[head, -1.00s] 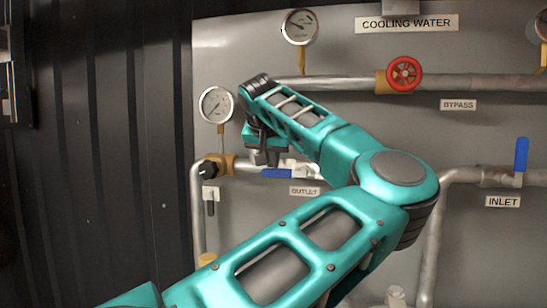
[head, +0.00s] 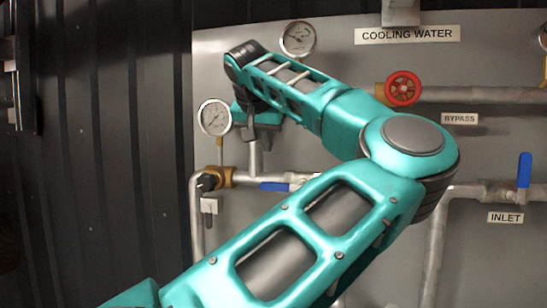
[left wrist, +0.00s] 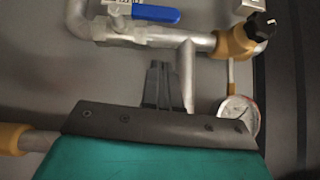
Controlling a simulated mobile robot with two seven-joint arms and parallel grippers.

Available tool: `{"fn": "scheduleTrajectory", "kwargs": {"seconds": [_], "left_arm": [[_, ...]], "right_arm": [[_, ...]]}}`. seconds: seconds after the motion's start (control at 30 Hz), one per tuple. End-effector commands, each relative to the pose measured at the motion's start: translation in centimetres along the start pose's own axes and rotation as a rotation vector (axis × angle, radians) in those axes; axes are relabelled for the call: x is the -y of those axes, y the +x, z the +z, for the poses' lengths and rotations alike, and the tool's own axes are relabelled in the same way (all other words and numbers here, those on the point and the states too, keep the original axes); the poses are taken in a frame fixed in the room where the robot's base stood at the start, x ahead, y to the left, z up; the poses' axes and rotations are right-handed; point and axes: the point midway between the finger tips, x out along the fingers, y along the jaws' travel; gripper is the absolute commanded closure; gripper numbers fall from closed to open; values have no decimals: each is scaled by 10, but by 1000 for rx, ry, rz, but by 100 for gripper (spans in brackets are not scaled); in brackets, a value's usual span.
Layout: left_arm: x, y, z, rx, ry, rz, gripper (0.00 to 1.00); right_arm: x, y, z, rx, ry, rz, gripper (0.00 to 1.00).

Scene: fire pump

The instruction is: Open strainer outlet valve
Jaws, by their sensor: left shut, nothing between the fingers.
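The outlet valve has a blue lever (head: 275,186) that lies level along the silver pipe, partly hidden behind my left arm in the head view. The lever (left wrist: 155,14) also shows at the top of the left wrist view, with the pipe beside it. My left gripper (head: 248,133) is above the lever and apart from it, near the upright pipe branch. In the left wrist view my left gripper (left wrist: 160,85) has its fingers together with nothing between them. The outlet label is hidden behind my arm. My right gripper is not in view.
A pressure gauge (head: 214,118) is just left of my gripper, with a black knob (head: 207,182) below. Another gauge (head: 298,39) is above. A red bypass wheel (head: 403,89) and an upright blue inlet lever (head: 524,170) are to the right. A dark ribbed wall (head: 90,150) is at left.

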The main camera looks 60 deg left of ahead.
Motion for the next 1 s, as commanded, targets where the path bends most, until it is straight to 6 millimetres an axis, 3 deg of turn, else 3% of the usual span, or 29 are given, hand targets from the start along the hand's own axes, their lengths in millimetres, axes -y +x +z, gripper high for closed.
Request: {"fn": "scheduleTrajectory", "kwargs": {"seconds": [0.1, 0.3, 1.0], "left_arm": [[1, -24, 0, -3, -1, 1, 100], [2, -45, 0, -1, 1, 0, 100], [3, -49, 0, 0, 1, 0, 100]], "right_arm": [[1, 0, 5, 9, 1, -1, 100], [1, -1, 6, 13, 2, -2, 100], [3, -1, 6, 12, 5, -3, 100]]}}
